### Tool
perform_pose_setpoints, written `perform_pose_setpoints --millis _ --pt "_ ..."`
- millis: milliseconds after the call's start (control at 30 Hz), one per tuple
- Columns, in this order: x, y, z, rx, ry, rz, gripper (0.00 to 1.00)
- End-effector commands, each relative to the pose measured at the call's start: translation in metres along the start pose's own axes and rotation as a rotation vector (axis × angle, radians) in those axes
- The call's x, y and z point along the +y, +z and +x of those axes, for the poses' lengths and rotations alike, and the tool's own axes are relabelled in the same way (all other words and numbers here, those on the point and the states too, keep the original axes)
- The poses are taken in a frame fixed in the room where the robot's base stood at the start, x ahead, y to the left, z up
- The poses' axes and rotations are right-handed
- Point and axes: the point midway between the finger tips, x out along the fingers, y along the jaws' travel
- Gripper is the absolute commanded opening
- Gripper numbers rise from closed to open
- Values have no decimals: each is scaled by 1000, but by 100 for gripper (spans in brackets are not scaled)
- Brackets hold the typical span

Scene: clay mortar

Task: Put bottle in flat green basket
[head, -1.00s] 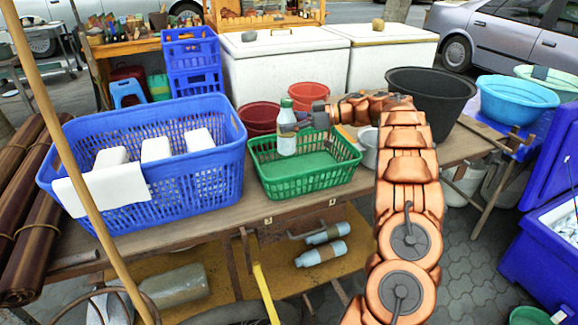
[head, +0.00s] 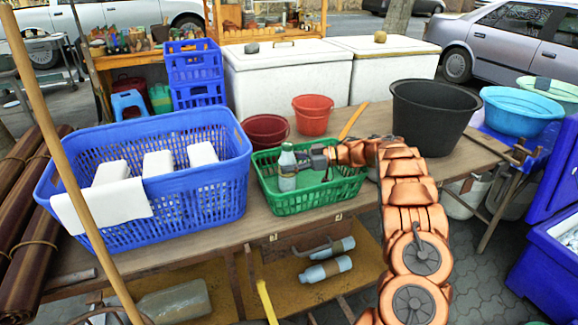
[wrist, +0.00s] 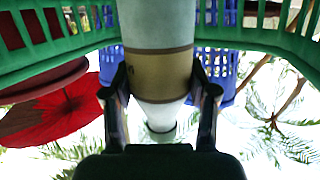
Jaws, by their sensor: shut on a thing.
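The bottle (head: 287,169), pale with a green cap and a tan label band, is upright inside the flat green basket (head: 312,199) at its left part. My gripper (head: 305,158) reaches in from the right and is shut on the bottle. In the wrist view, the two fingers of my gripper (wrist: 160,97) press on both sides of the label band of the bottle (wrist: 158,65). The rim of the green basket (wrist: 50,50) shows around it there. Whether the bottle's base touches the basket floor cannot be told.
A large blue basket (head: 200,188) with white blocks stands left of the green basket. A wooden pole (head: 70,165) crosses the left foreground.

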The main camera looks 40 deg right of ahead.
Motion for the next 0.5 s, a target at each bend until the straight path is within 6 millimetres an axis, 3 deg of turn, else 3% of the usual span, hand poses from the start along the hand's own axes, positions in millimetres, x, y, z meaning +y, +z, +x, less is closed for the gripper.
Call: perform_pose_setpoints --millis 100,500 --pt "0 9 2 3 0 1 8" --pt "0 13 4 2 0 0 7"
